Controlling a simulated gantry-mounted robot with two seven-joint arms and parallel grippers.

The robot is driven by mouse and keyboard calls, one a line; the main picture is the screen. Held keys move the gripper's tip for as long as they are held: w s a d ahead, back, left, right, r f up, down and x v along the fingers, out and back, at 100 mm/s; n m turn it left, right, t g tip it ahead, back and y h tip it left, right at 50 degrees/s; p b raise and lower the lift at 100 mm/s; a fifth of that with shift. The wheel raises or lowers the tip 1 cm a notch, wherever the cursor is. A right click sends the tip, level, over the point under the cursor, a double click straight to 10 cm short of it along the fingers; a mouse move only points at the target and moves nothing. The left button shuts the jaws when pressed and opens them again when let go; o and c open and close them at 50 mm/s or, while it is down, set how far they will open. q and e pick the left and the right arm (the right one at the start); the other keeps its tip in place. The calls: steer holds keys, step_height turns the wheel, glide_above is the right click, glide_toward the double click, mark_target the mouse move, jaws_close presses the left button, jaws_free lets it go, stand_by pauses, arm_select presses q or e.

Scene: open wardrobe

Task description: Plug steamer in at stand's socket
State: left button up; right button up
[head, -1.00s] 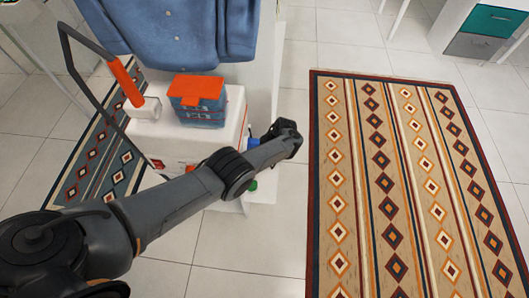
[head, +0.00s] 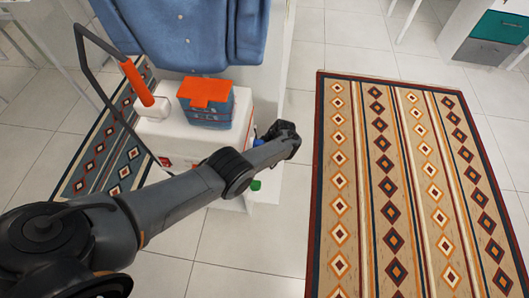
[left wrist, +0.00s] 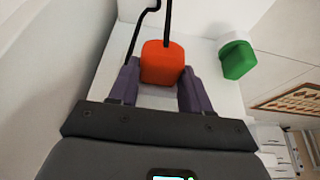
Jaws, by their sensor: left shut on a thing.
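In the left wrist view, my left gripper (left wrist: 160,76) has its two purple fingers on either side of an orange block-shaped plug (left wrist: 162,58) with a black cord rising from it. The gripper is shut on this plug, over a white surface (left wrist: 208,88). A green block on a white base (left wrist: 238,60) stands to the right, apart from the plug. I cannot make out the socket for certain.
A patterned rug (head: 410,190) covers the floor to the right, and a darker rug (head: 95,165) lies at the left.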

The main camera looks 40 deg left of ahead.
arm_select(q)
steer(key=shift+a, duration=0.1)
steer(key=o, duration=1.1)
steer(key=shift+s, duration=0.1)
steer(key=shift+a, duration=0.15)
steer(key=shift+d+r, duration=0.2)
steer(key=shift+r, duration=0.15)
steer(key=shift+p+v, duration=2.55)
steer(key=shift+v, duration=2.45)
